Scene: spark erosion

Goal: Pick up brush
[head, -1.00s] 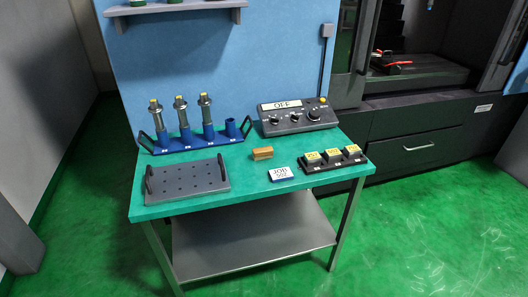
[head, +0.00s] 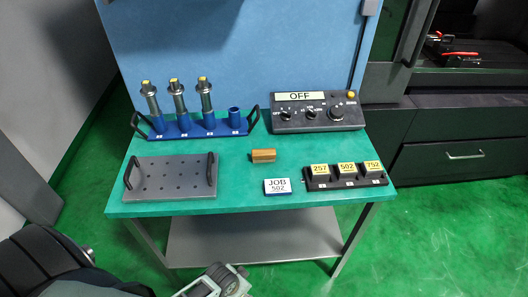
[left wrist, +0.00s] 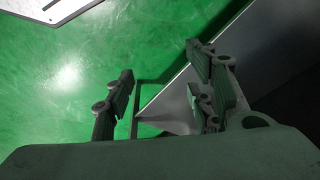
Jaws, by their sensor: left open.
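A small tan-brown block (head: 263,155), the only thing that looks like a brush, lies on the green tabletop (head: 235,180) near its middle. Bristles cannot be made out. My left gripper (head: 222,282) shows partly at the bottom edge of the head view, below and in front of the table, well apart from the block. In the left wrist view its fingers (left wrist: 162,100) are spread apart with nothing between them. The block does not show in that view. My right gripper is in neither view.
A grey perforated plate with handles (head: 170,178) lies left of the block. A blue rack (head: 195,128) with metal holders stands behind, beside a control box (head: 305,114). Tabletop around the block is clear.

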